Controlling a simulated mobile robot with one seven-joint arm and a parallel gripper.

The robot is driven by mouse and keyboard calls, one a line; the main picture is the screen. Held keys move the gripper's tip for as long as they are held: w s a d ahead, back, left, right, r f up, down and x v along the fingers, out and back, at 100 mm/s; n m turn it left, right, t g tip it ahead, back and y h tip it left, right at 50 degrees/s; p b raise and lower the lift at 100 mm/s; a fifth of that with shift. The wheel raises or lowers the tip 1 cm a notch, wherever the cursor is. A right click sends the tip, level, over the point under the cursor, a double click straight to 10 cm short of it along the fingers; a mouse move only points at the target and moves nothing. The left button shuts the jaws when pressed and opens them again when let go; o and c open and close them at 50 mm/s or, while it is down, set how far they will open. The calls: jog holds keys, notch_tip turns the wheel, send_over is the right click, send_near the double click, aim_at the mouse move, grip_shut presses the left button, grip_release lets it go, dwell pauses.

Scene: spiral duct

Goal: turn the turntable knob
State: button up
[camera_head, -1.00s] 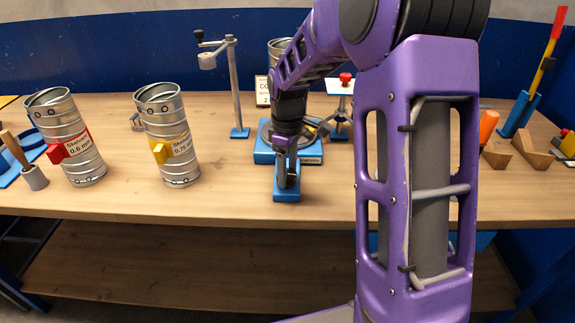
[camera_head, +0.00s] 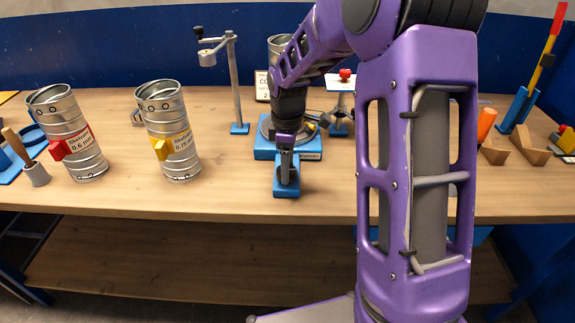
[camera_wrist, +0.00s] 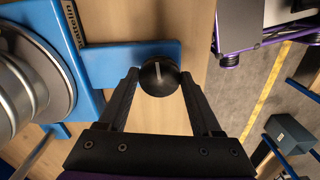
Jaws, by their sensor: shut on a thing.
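The turntable knob (camera_wrist: 158,68) is a round black knob with a light line across it, seen from above in the wrist view. It sits on a blue arm (camera_wrist: 115,62) that reaches out from the turntable's blue base. My gripper (camera_wrist: 159,80) has one black finger on each side of the knob and is shut on it. In the head view my gripper (camera_head: 286,178) is down at the small blue block (camera_head: 286,194) at the front of the turntable (camera_head: 262,150). The knob itself is hidden there by the gripper.
Two metal ducts stand left, one with a red label (camera_head: 70,143), one with a yellow label (camera_head: 166,135). A stand with a red knob (camera_head: 342,100) is behind right. The bench (camera_head: 225,190) in front is mostly clear.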

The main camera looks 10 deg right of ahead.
jog(key=o, duration=1.4)
jog(key=shift+r, duration=0.15)
notch_tip(320, 180, up, 17)
jog(key=shift+r, duration=0.1)
